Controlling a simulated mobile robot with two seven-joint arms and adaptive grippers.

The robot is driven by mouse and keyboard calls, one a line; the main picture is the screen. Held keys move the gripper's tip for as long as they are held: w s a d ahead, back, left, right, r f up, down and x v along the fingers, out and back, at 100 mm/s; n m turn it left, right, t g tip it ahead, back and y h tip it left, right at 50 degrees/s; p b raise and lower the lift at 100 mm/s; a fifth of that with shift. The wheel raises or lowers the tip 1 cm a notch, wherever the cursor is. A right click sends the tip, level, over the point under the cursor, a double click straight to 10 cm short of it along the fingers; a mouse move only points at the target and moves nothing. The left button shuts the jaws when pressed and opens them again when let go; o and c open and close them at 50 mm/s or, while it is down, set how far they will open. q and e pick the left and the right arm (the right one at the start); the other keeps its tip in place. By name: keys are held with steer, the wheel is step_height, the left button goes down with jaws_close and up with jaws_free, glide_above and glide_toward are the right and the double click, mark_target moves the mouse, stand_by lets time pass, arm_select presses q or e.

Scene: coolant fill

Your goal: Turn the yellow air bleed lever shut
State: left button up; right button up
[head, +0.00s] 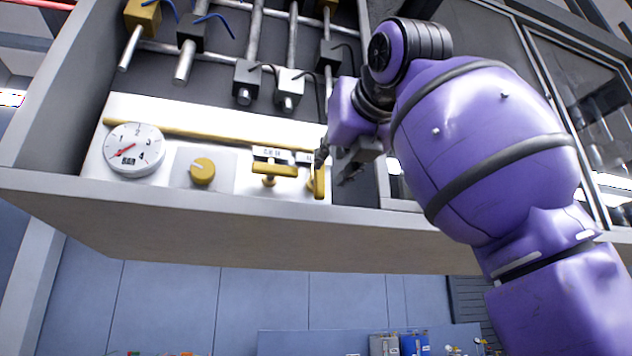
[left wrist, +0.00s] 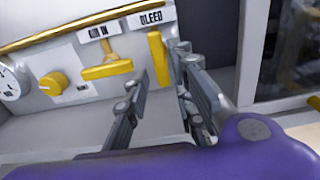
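The yellow air bleed lever (head: 319,182) stands upright at the right end of the white panel. In the left wrist view the lever (left wrist: 157,58) points up and down under the label "BLEED". My left gripper (left wrist: 160,72) is open, with one finger on each side of the lever's lower part in that view. I see a gap on both sides and cannot tell whether either finger touches. In the head view the left gripper (head: 326,160) is at the lever, partly hidden by its own wrist. My right gripper is not in view.
Left of the lever is a yellow T-handle (head: 274,169), turned crosswise, then a yellow knob (head: 202,171) and a round gauge (head: 134,149). A yellow pipe (head: 200,136) runs above them. Metal rods and valve blocks (head: 246,82) hang higher up. A ledge (head: 240,210) runs below the panel.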

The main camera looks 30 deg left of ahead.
mark_target(321, 176)
arm_select(q)
steer(key=x, duration=0.2)
steer(key=shift+w+a, duration=0.25)
steer(key=shift+a, duration=0.1)
steer(key=x, duration=0.3)
steer(key=shift+w+a+p, duration=0.2)
steer(key=shift+a+p, duration=0.1)
steer(key=shift+w+a+f, duration=0.1)
steer(key=shift+w+a, duration=0.25)
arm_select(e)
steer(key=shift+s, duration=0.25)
arm_select(q)
steer(key=shift+c, duration=0.2)
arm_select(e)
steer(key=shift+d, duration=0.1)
arm_select(q)
jaws_close()
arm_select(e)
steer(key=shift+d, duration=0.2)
